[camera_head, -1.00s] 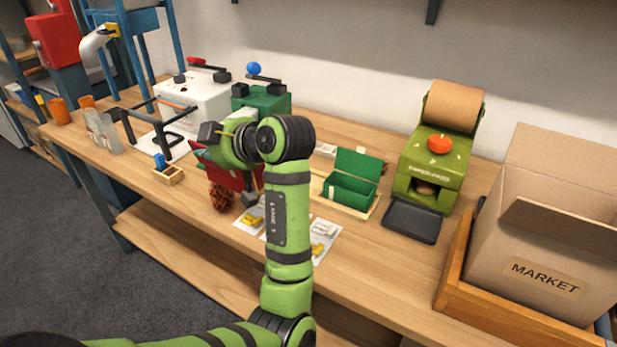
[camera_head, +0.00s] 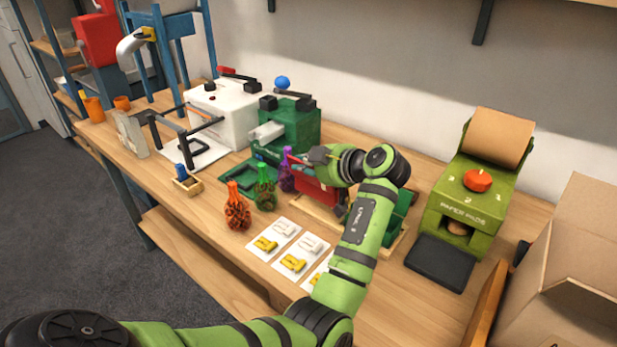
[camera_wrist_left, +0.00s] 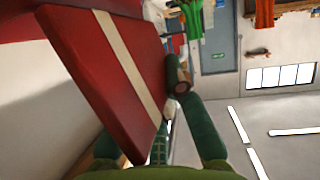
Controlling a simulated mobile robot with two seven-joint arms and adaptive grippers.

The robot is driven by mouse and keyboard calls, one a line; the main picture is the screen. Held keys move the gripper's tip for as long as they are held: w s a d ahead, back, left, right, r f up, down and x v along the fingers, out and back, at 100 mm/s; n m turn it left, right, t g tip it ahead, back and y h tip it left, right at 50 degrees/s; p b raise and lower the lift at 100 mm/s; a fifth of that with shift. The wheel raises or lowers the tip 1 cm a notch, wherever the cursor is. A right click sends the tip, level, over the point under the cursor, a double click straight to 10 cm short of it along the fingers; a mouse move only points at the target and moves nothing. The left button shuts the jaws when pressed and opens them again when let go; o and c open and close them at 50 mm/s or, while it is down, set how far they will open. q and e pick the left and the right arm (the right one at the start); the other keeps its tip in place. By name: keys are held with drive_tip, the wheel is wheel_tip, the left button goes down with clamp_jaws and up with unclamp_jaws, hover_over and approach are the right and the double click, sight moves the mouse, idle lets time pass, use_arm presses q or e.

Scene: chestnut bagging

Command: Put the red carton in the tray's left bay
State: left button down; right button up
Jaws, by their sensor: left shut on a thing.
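The red carton (camera_head: 316,192) hangs from my left gripper (camera_head: 320,158), which is shut on it. In the left wrist view the carton (camera_wrist_left: 95,65) fills the upper left, red with a pale stripe, and looks tilted there. In the head view it is at the left part of the wooden tray (camera_head: 322,219). The carton and my arm hide most of the left bay, so I cannot tell whether the carton touches the tray. A green carton (camera_head: 401,212) is in the tray's right part, partly behind my arm. My right gripper is not in view.
Red, green and purple net bags (camera_head: 237,208) stand left of the tray. Cards with yellow and white clips (camera_head: 293,263) lie in front. A green paper-pad dispenser (camera_head: 470,190) and a cardboard box (camera_head: 570,260) are to the right. Green and white machines (camera_head: 222,112) stand behind.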

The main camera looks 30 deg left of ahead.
sight(304, 179)
use_arm(q)
drive_tip(key=shift+w+d+f, duration=0.1)
drive_tip(key=shift+w+f, duration=0.2)
drive_tip(key=shift+w, duration=0.2)
drive_tip(key=shift+f+p, duration=0.4)
drive_tip(key=shift+f, duration=1.6)
drive_tip(key=shift+f, duration=0.15)
drive_tip(key=c, duration=1.3)
unclamp_jaws()
